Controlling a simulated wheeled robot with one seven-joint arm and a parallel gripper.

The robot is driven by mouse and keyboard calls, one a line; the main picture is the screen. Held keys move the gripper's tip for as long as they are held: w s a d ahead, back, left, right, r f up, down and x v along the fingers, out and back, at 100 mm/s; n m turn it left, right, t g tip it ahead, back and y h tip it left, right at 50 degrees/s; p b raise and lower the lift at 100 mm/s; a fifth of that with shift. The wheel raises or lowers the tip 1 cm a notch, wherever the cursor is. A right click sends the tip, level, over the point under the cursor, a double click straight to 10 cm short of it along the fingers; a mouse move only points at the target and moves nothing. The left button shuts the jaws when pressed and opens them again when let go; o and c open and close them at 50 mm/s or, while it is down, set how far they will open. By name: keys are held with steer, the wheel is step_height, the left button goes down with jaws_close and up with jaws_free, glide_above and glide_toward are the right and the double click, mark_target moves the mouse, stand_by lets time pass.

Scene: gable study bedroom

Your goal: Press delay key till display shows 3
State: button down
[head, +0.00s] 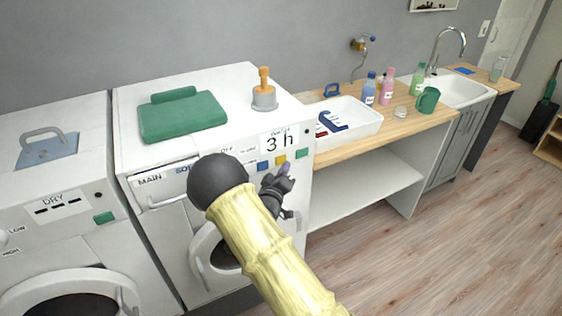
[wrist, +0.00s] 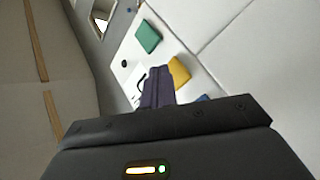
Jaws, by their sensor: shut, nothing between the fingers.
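The washing machine's display (head: 277,142) reads "3 h" in the head view. Below it on the panel is a row of keys: a blue key (head: 263,166), a yellow key (head: 281,160) and a green key (head: 302,154). I cannot read which key is marked delay. My gripper (head: 286,169) is shut and empty, just below the yellow key. In the wrist view, the dark fingertips (wrist: 158,76) are beside the yellow key (wrist: 179,72), with the green key (wrist: 148,37) beyond and the blue key (wrist: 203,98) to the right. I cannot tell whether the fingertips touch the panel.
A dryer (head: 60,150) stands at the left. A wooden counter (head: 330,154) to the right carries a white tray (head: 367,120) and bottles.

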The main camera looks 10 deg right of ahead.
steer(key=s, duration=0.1)
steer(key=s+d, duration=0.1)
steer(key=s, duration=0.2)
steer(key=shift+s+d, duration=0.3)
steer(key=shift+s, duration=0.1)
stand_by(0.7)
steer(key=s+r+m+g+y, duration=0.1)
steer(key=s+r+g+y, duration=0.1)
steer(key=s, duration=0.7)
steer(key=s+r+m+g+y+p, duration=0.1)
steer(key=s+g+y, duration=0.3)
steer(key=s+g, duration=0.3)
steer(key=s+r+m+g+y, duration=0.2)
steer(key=s+g, duration=0.3)
steer(key=s, duration=0.6)
steer(key=shift+s+d+r+y+p, duration=0.15)
steer(key=shift+r+y+p, duration=0.15)
steer(key=shift+y+p, duration=0.1)
